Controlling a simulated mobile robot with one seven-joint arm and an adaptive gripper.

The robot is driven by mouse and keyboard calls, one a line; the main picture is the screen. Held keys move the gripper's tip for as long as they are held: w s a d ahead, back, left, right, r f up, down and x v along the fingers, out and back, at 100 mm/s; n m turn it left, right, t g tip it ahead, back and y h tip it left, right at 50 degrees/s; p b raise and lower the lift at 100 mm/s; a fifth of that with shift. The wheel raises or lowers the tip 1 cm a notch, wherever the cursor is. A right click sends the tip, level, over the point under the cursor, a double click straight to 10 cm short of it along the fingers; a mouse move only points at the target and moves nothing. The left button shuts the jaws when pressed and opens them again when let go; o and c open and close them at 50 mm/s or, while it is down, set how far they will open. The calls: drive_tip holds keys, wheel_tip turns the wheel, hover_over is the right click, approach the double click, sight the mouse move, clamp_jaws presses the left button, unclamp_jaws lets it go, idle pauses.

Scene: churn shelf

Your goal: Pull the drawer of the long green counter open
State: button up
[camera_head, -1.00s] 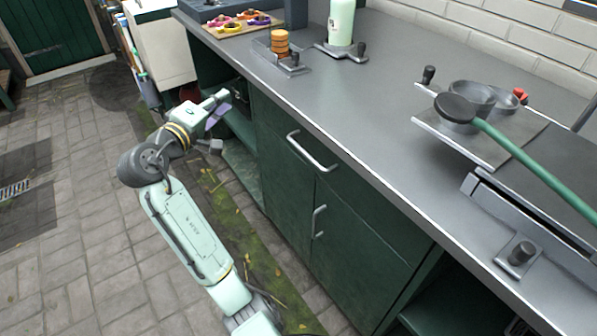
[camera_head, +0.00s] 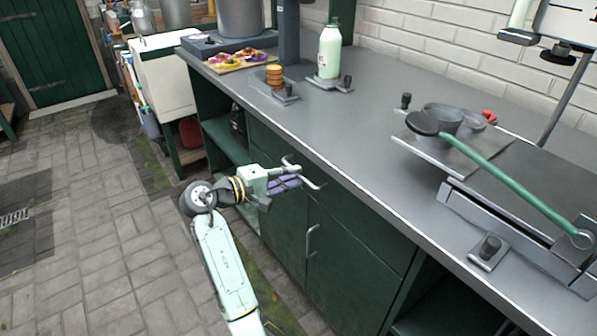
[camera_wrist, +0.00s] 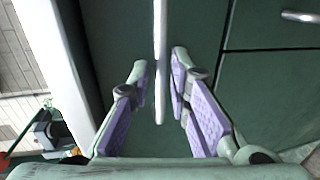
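The long green counter (camera_head: 345,153) has a grey top and a green drawer front (camera_head: 365,222), which sits flush and closed. The drawer's metal bar handle (camera_head: 312,184) shows in the head view beside my gripper (camera_head: 297,174). In the wrist view the handle (camera_wrist: 160,62) runs between the two purple-padded fingers of my gripper (camera_wrist: 160,68). The fingers are open with the bar between their tips. A gap shows on the left finger's side; the right finger is very close to the bar, and I cannot tell whether it touches.
A second handle (camera_head: 311,240) is on the cupboard door below; it also shows in the wrist view (camera_wrist: 300,16). An open shelf bay (camera_head: 222,140) lies left of the drawer. A green bottle (camera_head: 329,50) and a green-handled lever device (camera_head: 490,170) stand on top. Paved floor in front is clear.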

drive_tip(key=shift+x, duration=1.35)
drive_tip(key=shift+c, duration=0.4)
clamp_jaws()
